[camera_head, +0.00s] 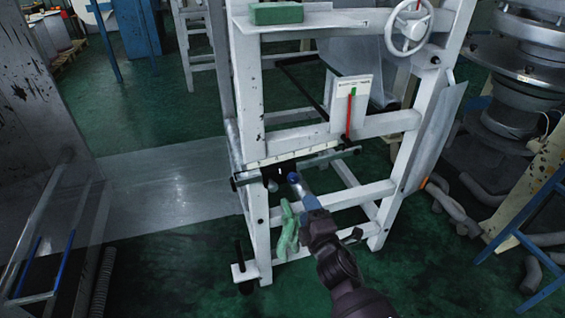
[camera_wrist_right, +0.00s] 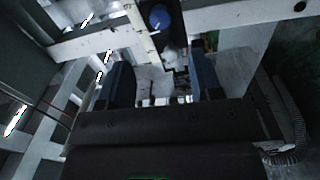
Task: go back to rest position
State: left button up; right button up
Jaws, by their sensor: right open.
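My right gripper (camera_head: 306,196) reaches in from the bottom right of the head view, at the front of a white metal frame (camera_head: 248,90). In the right wrist view its two dark blue fingers stand apart, and the gripper (camera_wrist_right: 162,75) is open with nothing held between them. A blue round knob (camera_head: 293,178) is just beyond the fingertips; it also shows in the right wrist view (camera_wrist_right: 160,17), ahead of the gap. I cannot tell whether a finger touches it. My left gripper is not in view.
A white handwheel (camera_head: 408,28) and a green block (camera_head: 276,13) are at the top of the frame. A green cloth or glove (camera_head: 288,232) hangs beside my right arm. A clear sheet (camera_head: 165,185) runs left. Hoses (camera_head: 455,210) and blue rails stand right.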

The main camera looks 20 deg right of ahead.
pick_arm(q)
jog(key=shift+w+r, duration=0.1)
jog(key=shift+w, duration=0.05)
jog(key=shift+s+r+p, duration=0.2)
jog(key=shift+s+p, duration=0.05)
jog(key=shift+p, duration=0.1)
pick_arm(e)
jog(key=s+d+f+m+g, duration=0.2)
jog(key=s+m, duration=0.3)
jog(key=s, duration=0.4)
jog(key=s+d+f+m+g, duration=0.2)
jog(key=s+f+m, duration=0.3)
jog(key=s, duration=0.3)
jog(key=s+d+f+m+g, duration=0.3)
jog(key=s+m, duration=0.3)
jog(key=s, duration=0.3)
jog(key=shift+s+f+m+h, duration=0.3)
jog(key=shift+s+f, duration=0.05)
jog(key=shift+f, duration=0.1)
